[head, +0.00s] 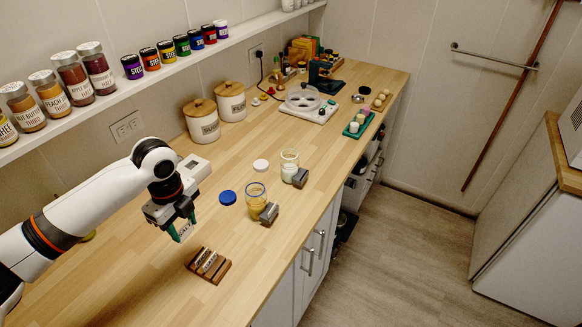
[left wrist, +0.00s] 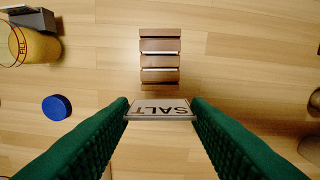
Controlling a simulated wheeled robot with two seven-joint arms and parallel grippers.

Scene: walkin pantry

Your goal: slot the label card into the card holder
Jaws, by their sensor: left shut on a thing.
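The label card (left wrist: 160,109) is a pale plate marked SALT, upside down in the left wrist view. My left gripper (head: 181,229) is shut on it, with a green finger at each end of the card. It holds the card above the counter. A brown slotted wooden rack (head: 222,272) stands on the counter, to the lower right of the gripper in the head view. The rack (left wrist: 160,77) lies ahead of the card in the left wrist view, apart from it, with pale strips in some slots. Small dark grey blocks (head: 269,213) (head: 300,178) stand beside two glass jars. My right gripper is out of view.
A jar with yellow contents (head: 254,201), a jar with pale contents (head: 289,160), a blue lid (head: 228,197) and a white lid (head: 261,165) stand behind the rack. Lidded canisters (head: 202,122) are near the wall. Counter around the rack is clear; its front edge is to the right.

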